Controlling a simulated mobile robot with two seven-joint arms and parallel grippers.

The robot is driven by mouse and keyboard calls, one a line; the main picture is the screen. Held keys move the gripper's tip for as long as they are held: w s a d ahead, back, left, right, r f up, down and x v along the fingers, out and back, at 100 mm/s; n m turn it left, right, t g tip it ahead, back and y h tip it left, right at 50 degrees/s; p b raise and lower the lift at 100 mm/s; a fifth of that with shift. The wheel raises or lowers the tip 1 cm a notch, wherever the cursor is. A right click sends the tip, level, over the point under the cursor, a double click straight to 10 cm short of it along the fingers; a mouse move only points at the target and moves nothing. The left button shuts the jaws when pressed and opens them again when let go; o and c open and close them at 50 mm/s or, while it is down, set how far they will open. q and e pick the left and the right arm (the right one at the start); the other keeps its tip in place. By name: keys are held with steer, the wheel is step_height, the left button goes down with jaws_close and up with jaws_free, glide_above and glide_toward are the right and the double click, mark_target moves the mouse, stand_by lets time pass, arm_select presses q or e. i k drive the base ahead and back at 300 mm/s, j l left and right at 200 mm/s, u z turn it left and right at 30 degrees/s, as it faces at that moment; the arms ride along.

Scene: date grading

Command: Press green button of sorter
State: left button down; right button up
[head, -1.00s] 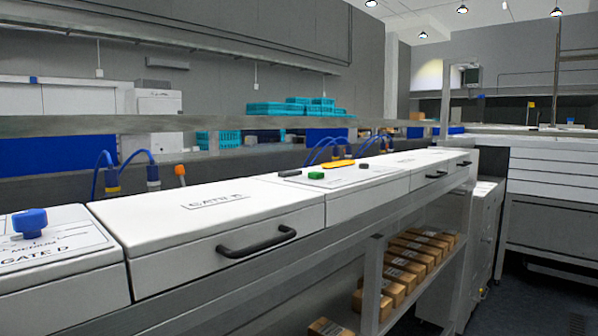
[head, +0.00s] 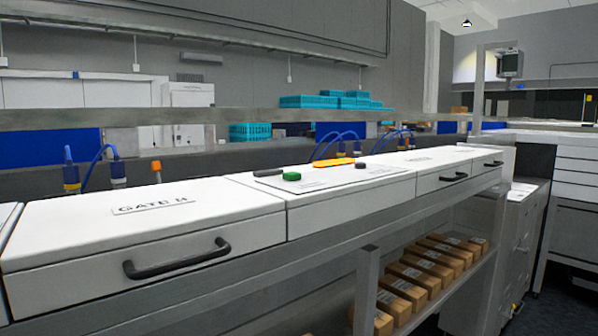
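The sorter is a long white machine on a grey frame, and its control panel (head: 345,180) lies on the top near the middle of the head view. The green button (head: 291,176) sits on the front left part of this panel. A black piece (head: 268,172) lies just behind it to the left, a yellow piece (head: 334,162) behind it to the right, and a dark round knob (head: 360,165) to its right. Neither of my grippers shows in the head view, and nothing touches the green button.
A white lid labelled GATE (head: 150,208) with a black handle (head: 178,262) is at the left front. Several brown boxes (head: 437,262) stand on the shelf below. Blue cables (head: 92,165) rise behind the machine. Dark floor (head: 560,310) shows at the lower right.

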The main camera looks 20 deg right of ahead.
mark_target(290, 177)
steer(key=l+u, duration=0.2)
steer(key=l, duration=0.75)
steer(key=i+l, duration=0.1)
steer(key=l, duration=2.4)
steer(key=i+u, duration=0.05)
steer(key=i, duration=0.05)
